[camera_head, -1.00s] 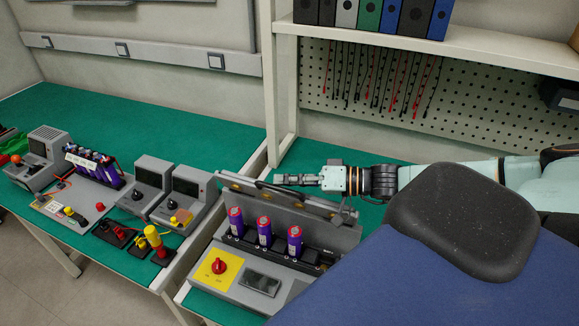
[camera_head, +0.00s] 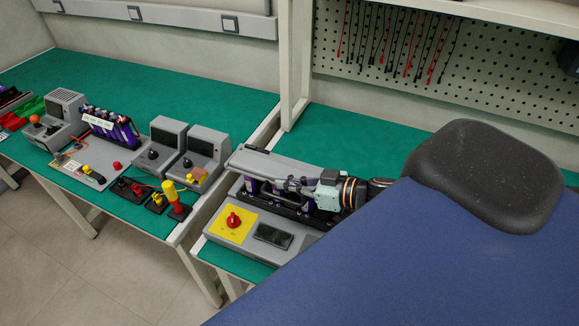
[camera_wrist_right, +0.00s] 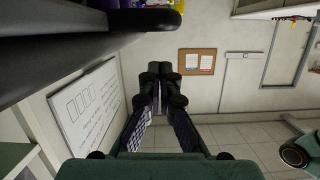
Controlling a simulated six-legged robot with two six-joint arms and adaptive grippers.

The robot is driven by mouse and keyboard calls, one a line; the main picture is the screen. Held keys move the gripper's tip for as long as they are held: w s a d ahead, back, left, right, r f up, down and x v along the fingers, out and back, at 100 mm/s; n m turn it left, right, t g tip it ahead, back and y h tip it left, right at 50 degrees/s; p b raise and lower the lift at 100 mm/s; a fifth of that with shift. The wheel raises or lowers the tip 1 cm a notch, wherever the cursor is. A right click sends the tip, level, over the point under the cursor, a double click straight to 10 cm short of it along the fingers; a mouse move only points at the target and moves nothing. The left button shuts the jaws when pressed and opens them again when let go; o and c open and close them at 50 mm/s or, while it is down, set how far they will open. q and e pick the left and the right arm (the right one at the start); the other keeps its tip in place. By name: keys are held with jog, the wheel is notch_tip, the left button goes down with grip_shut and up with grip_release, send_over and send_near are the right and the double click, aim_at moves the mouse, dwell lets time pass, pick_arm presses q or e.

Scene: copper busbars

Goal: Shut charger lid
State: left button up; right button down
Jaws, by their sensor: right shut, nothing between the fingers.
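The grey charger (camera_head: 215,228) stands on the green bench, with a red knob on a yellow plate (camera_head: 230,225) and a dark display. Its lid (camera_head: 268,160) is swung down low over the purple battery cells (camera_head: 257,187). The cells still show below the lid's front edge, so a gap is visible there. My right gripper (camera_head: 290,184) is shut and empty, lying across the front of the lid and cells; I cannot tell whether it touches the lid. Its closed fingers (camera_wrist_right: 160,88) show in the right wrist view. My left gripper is not in view.
Two grey devices (camera_head: 202,150) with dark screens stand left of the charger. A shelf post (camera_head: 296,65) rises behind. Green bench (camera_head: 370,130) behind the charger is clear.

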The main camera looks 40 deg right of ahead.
aim_at(286, 201)
jog(key=f, duration=0.1)
jog(key=f+b, duration=0.1)
jog(key=a+f+b, duration=0.1)
jog(key=shift+s+f, duration=0.15)
jog(key=shift+s, duration=0.1)
jog(key=shift+s+a, duration=0.1)
jog(key=shift+a, duration=0.05)
dwell(0.4)
